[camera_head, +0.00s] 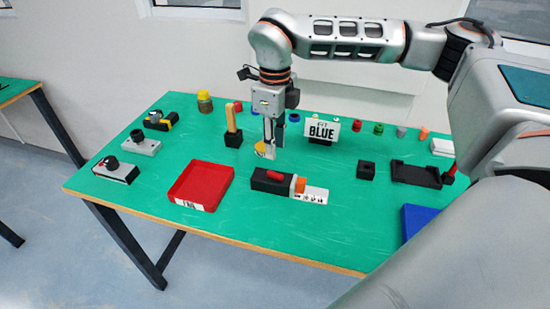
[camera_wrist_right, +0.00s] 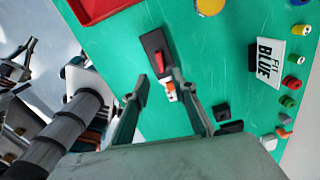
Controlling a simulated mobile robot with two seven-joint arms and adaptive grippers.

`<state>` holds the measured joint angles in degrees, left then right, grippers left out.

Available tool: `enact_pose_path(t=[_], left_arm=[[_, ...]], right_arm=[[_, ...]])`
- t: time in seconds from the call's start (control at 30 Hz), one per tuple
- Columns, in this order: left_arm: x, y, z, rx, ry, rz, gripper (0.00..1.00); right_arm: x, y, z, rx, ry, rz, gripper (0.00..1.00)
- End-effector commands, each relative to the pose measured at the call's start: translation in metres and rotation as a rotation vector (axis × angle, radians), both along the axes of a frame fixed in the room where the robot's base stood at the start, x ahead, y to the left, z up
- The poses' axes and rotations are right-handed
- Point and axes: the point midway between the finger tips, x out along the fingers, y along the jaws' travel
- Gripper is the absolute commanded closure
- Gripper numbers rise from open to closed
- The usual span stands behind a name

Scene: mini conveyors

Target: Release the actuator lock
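A black actuator block (camera_head: 272,181) with a red lever (camera_head: 273,175) on top lies near the middle of the green table. An orange piece (camera_head: 300,185) and a white labelled plate (camera_head: 314,195) are at its right end. In the right wrist view the block (camera_wrist_right: 153,44), red lever (camera_wrist_right: 161,65) and orange piece (camera_wrist_right: 170,85) show beyond the fingers. My right gripper (camera_head: 271,150) points down, above and behind the block in the head view. Its fingers (camera_wrist_right: 158,78) are spread, with nothing held between them. My left gripper is not clearly shown.
A red tray (camera_head: 179,202) stands left of the block. Behind are a "FIT BLUE" sign (camera_head: 321,130) and a wooden-handled tool in a black holder (camera_head: 233,140). A small black block (camera_head: 366,171) and black tray (camera_head: 415,174) are right. Green table around the block is clear.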

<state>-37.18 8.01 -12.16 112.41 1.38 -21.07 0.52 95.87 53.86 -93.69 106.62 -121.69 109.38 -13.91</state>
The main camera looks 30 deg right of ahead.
Motion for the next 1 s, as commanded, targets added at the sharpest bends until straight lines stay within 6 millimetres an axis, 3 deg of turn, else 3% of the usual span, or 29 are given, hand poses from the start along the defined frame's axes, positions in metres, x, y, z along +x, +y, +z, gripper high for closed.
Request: enact_pose_path(t=[0.1, 0.3, 1.0], left_arm=[[0.0, 0.0, 0.0, 0.0, 0.0, 0.0, 1.0], [0.0, 0.0, 0.0, 0.0, 0.0, 0.0, 1.0], [0.004, 0.0, 0.002, -0.001, -0.007, 0.001, 1.0]], right_arm=[[0.001, 0.0, 0.017, 0.0, -0.002, 0.001, 0.74], [0.0, 0.0, 0.029, -0.001, -0.001, 0.001, 0.74], [0.0, 0.0, 0.029, -0.001, 0.001, 0.001, 0.74]])
